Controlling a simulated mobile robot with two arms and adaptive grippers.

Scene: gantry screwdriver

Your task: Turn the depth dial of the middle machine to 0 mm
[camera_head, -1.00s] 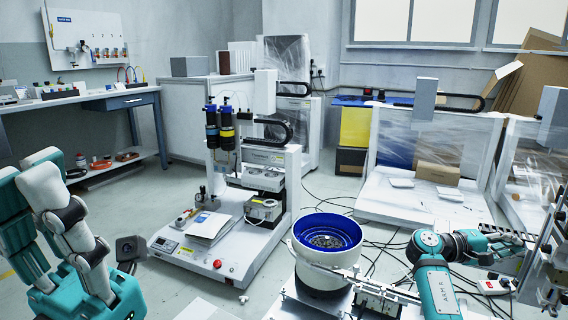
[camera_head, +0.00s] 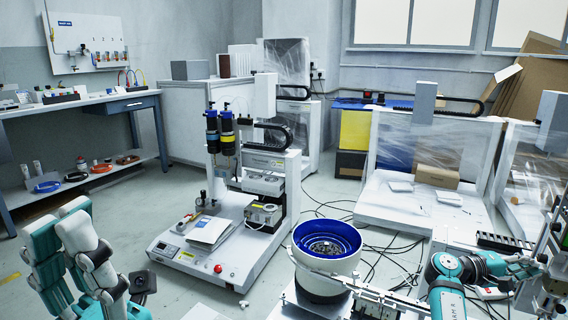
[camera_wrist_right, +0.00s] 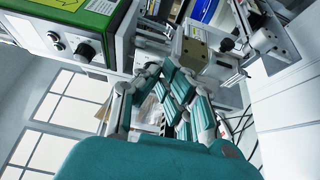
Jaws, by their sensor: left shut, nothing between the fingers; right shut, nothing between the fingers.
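In the head view several machines stand around me: a white gantry machine (camera_head: 232,262) with two dark syringes, and wrapped ones behind. I cannot tell which is the middle one, and no depth dial scale is legible. In the right wrist view a black round knob (camera_wrist_right: 86,51) sits on a grey panel of a green-edged box, up and left of my right gripper (camera_wrist_right: 174,74). That gripper is shut and empty, apart from the knob. In the head view it is at the right edge by a metal column (camera_head: 550,270). My left gripper (camera_head: 60,214) is shut and empty at lower left.
A blue-lined bowl feeder (camera_head: 326,247) with a rail stands in front. Cables lie on the floor behind it. A workbench (camera_head: 95,100) is at the left. A tan block (camera_wrist_right: 192,54) and metal fixtures lie beyond the right fingers.

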